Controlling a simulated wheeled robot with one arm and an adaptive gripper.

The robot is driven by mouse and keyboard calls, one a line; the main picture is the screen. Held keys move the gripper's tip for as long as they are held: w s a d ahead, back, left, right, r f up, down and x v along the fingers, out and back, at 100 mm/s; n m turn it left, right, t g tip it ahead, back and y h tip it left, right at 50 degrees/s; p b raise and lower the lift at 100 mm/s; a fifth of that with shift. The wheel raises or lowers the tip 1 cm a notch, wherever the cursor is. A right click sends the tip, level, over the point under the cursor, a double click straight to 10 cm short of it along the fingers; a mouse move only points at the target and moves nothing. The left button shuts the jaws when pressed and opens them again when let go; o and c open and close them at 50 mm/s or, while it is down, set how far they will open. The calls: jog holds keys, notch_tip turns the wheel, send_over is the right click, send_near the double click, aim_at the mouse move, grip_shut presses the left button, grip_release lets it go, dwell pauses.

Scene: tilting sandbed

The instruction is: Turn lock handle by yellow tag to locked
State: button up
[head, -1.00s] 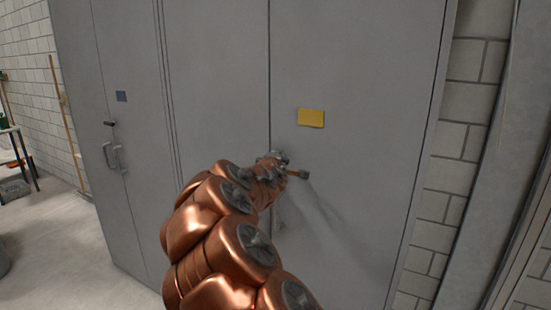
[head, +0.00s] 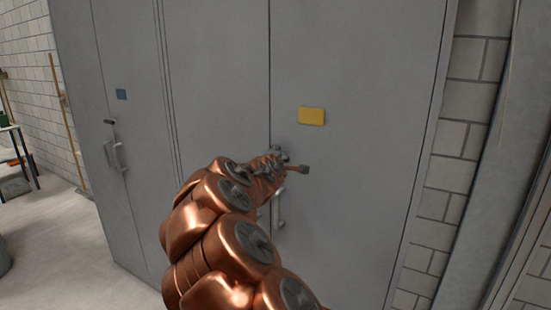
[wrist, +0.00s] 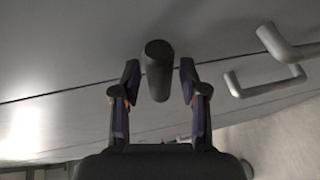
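The yellow tag (head: 311,116) is on the grey cabinet's right door, above and right of my gripper (head: 277,155). In the head view my arm and gripper hide the lock handle. In the wrist view a dark, rounded lock handle (wrist: 157,70) points toward the camera, between the two fingers of my gripper (wrist: 159,82). The fingers are apart, with a gap on each side of the handle, so the gripper is open around it. How far the handle is turned cannot be told.
Grey pull handles (wrist: 288,45) show at the right in the wrist view, beside the door seam; one also shows below my gripper in the head view (head: 281,208). A blue tag (head: 121,95) and another dark handle (head: 109,122) are on the left cabinet section.

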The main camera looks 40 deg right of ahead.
dwell(0.3)
jog(key=v, duration=1.2)
dwell(0.5)
jog(key=s+a+f+m+g+y, duration=0.45)
jog(key=s+a+f, duration=0.55)
jog(key=a, duration=0.4)
jog(key=s+a+f+m+g+y, duration=0.35)
jog(key=s+a+f+y, duration=0.35)
jog(key=s+a, duration=0.55)
jog(key=s+a+f+g, duration=0.2)
jog(key=s+a+g, duration=0.2)
jog(key=s+a, duration=0.4)
jog(key=shift+s+n+y, duration=0.35)
jog(key=shift+s+n, duration=0.05)
jog(key=shift+s, duration=0.3)
jog(key=shift+f, duration=0.1)
